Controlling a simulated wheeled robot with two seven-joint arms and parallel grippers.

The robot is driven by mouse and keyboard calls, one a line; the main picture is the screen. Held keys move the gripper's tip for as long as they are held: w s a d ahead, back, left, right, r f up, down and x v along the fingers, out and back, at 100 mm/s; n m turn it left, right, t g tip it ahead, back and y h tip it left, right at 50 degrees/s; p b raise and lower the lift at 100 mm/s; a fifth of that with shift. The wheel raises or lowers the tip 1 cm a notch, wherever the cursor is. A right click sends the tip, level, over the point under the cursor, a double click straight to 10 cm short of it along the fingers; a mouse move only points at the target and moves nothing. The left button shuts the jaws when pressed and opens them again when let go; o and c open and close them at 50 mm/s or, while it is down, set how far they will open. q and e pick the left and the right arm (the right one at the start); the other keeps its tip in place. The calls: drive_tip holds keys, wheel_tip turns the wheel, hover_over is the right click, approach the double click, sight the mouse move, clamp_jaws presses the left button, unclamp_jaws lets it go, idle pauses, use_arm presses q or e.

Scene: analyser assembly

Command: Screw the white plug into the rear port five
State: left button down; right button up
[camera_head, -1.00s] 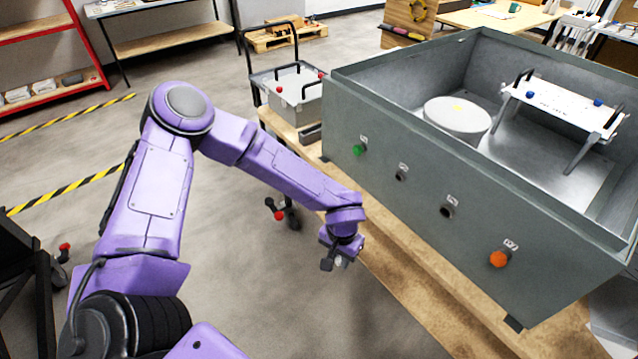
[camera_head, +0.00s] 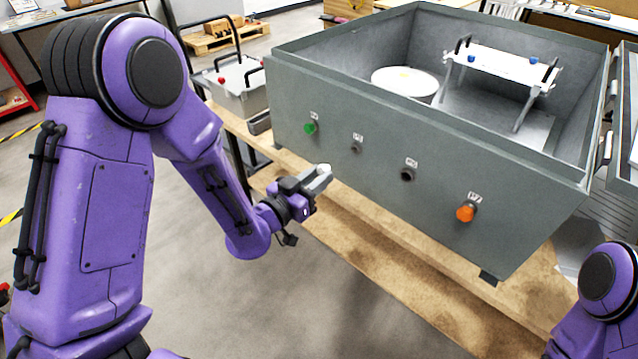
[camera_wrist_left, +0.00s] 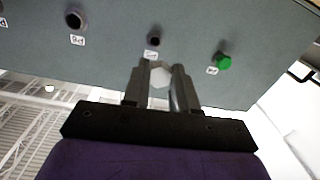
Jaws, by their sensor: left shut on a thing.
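My left gripper (camera_head: 314,182) is shut on the white plug (camera_head: 325,169), just in front of the grey metal housing. In the left wrist view the pale plug (camera_wrist_left: 160,75) sits between the two fingers. The housing wall (camera_head: 440,185) carries a row of ports. A green plug (camera_head: 311,127) is in the leftmost one and an orange plug (camera_head: 465,213) in the rightmost. Between them are a small dark port (camera_head: 356,147) and a larger dark port (camera_head: 408,174), both open. The labels are too small to read surely. My right gripper is out of view.
The housing stands on a wooden bench (camera_head: 345,228), with a bare strip along its front. A grey box with red knobs (camera_head: 240,83) stands left of the housing. Inside the housing are a white round drum (camera_head: 404,81) and a white bracket (camera_head: 500,66).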

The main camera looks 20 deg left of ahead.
use_arm(q)
drive_tip(key=w+d+n+p, duration=0.3)
drive_tip(key=w+n+p, duration=0.2)
drive_tip(key=n, duration=1.7)
drive_tip(key=shift+w+r+n+h+p, duration=0.2)
drive_tip(key=shift+w+n+h+p, duration=0.15)
drive_tip(key=shift+w, duration=0.7)
drive_tip(key=shift+d+b, duration=0.15)
drive_tip(key=shift+b, duration=0.2)
drive_tip(key=shift+w+d+b, duration=0.25)
drive_tip(key=shift+w+b, duration=0.05)
drive_tip(key=shift+w, duration=0.35)
